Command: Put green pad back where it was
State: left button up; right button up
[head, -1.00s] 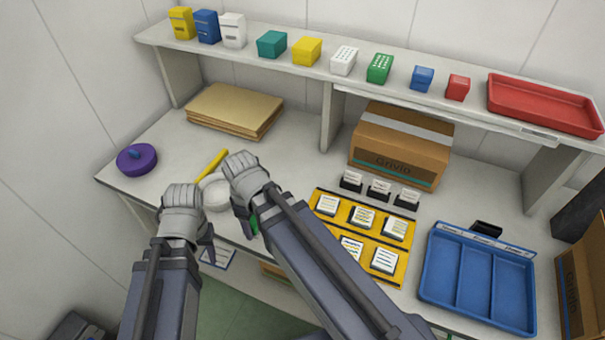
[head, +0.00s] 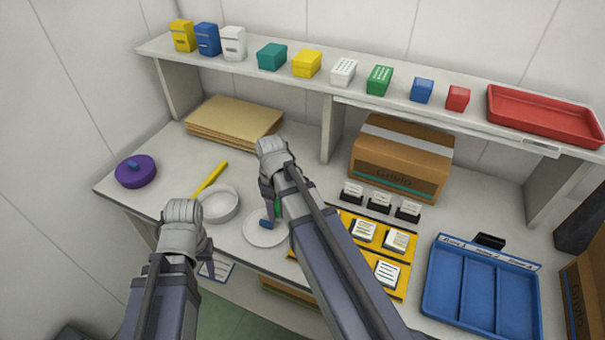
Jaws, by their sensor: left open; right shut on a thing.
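A small green thing (head: 277,207), which I take for the green pad, shows at the fingers of my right gripper (head: 269,205). The gripper is shut on it and my arm hides most of it. It is just above or beside a white saucer (head: 252,238); I cannot tell whether it touches. A small blue thing (head: 266,224) shows over the saucer, right below the fingers. My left gripper (head: 204,244) is open near the table's front edge, in front of a round white dish (head: 217,204). Its fingers are partly hidden.
A yellow board (head: 380,277) with white-labelled blocks lies right of my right arm, partly hidden. A blue tray (head: 481,290) is further right. A yellow stick (head: 211,180) and a purple round thing (head: 136,171) lie left. A cardboard box (head: 402,160) stands behind.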

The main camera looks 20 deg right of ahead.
jog(key=w+d, duration=0.8)
jog(key=d, duration=0.1)
jog(key=w+d, duration=0.4)
jog(key=d, duration=0.1)
jog(key=shift+w, duration=0.2)
jog(key=shift+a+f+b, duration=0.1)
jog(key=shift+f+b, duration=1.65)
jog(key=shift+f, duration=0.1)
jog(key=shift+f, duration=0.15)
jog(key=o, duration=1.2)
notch_tip(320, 180, up, 13)
jog(key=p, duration=1.2)
jog(key=s+a+m, duration=0.1)
jog(key=s+a, duration=0.7)
jog(key=s+a+m, duration=0.2)
jog(key=s+a, duration=0.5)
jog(key=a, duration=0.2)
jog(key=s+a+m+h, duration=0.1)
jog(key=s+a, duration=0.7)
jog(key=a, duration=0.1)
jog(key=shift+s+a+f+m, duration=0.1)
jog(key=shift+s+f+m, duration=0.1)
jog(key=shift+s+m, duration=0.15)
